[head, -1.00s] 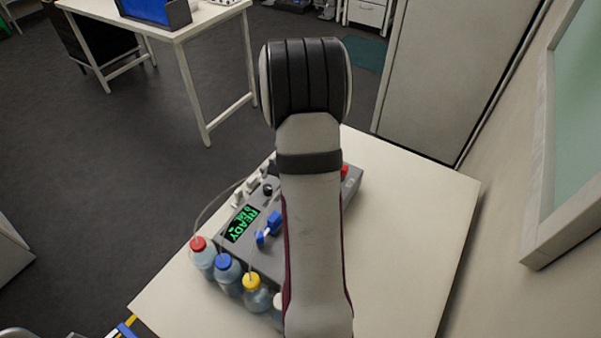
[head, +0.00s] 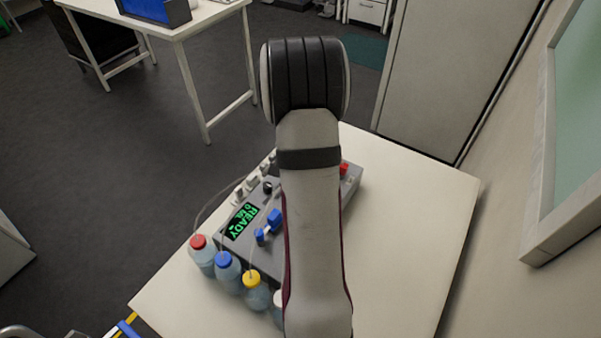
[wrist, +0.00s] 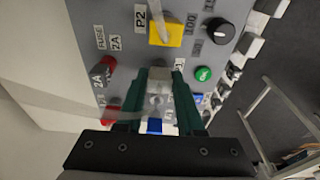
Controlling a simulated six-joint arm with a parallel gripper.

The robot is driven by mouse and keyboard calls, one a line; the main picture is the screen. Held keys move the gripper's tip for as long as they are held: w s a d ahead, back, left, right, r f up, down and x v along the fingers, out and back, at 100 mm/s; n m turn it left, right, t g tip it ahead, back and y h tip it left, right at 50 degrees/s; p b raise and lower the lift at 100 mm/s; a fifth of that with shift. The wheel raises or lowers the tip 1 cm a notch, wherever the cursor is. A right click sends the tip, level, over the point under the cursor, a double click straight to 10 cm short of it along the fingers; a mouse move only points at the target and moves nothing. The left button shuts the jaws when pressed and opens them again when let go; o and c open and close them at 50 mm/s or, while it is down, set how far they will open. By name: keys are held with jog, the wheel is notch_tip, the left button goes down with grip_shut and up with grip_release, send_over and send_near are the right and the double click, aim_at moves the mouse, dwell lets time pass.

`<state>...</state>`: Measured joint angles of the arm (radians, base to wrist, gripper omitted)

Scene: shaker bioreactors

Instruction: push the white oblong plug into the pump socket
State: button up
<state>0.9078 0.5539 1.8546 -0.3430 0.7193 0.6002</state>
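In the wrist view my gripper (wrist: 158,88) points at the grey front of the pump box. Its two dark green fingers stand either side of a small whitish plug (wrist: 156,101) and appear shut on it. A blue part (wrist: 155,126) shows behind the plug, nearer the palm. A P1 label is partly hidden beside the right fingertip, and the fingers cover the panel there. I cannot tell whether the plug touches a socket. In the head view my arm hides the gripper and plug; the pump box (head: 262,262) shows to its left.
A yellow block (wrist: 165,34) at P2 has a pale piece across it. Red fuse holders (wrist: 108,63), a green button (wrist: 203,74) and a black knob (wrist: 219,31) are close by. Bottles with red, blue and yellow caps (head: 251,279) stand before the box. The table's right side (head: 415,215) is clear.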

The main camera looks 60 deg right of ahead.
jog(key=o, duration=0.4)
notch_tip(320, 180, up, 16)
jog(key=a, duration=0.2)
jog(key=shift+a+f, duration=0.15)
jog(key=shift+f, duration=0.05)
jog(key=shift+a, duration=0.1)
